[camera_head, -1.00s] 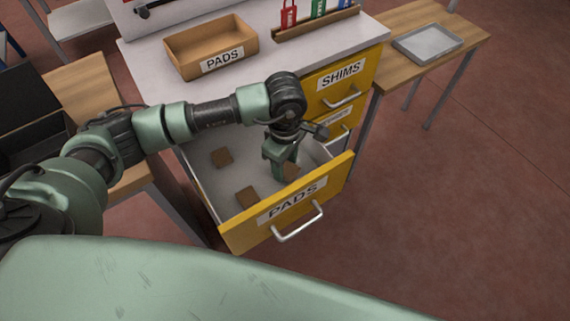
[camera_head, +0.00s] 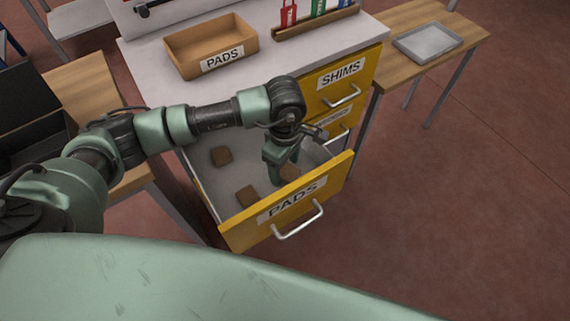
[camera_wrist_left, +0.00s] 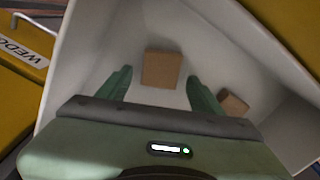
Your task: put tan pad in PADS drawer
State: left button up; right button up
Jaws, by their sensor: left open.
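The PADS drawer (camera_head: 212,186) is pulled open, with a yellow front and a pale interior. Three tan pads show in it: one at the back left (camera_head: 221,156), one near the front (camera_head: 247,196), and one at the right (camera_head: 290,172), beside my left gripper (camera_head: 277,172). My left gripper reaches down into the drawer and is open. In the left wrist view, a tan pad (camera_wrist_left: 162,69) lies flat on the drawer floor, between and beyond the spread fingertips, with no finger visibly touching it. Another pad (camera_wrist_left: 233,102) lies to the right. My right gripper is not in view.
A tan PADS bin (camera_head: 186,66) stands on the white cabinet top. Closed yellow drawers, one labelled SHIMS (camera_head: 340,74), are to the right of the open drawer. A grey tray (camera_head: 427,42) sits on the wooden side table. Drawer walls surround my left gripper.

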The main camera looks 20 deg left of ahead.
aim_at(285, 169)
pick_arm(q)
notch_tip(285, 169, up, 12)
jog(key=b, duration=0.2)
jog(key=shift+f, duration=0.1)
dwell(1.2)
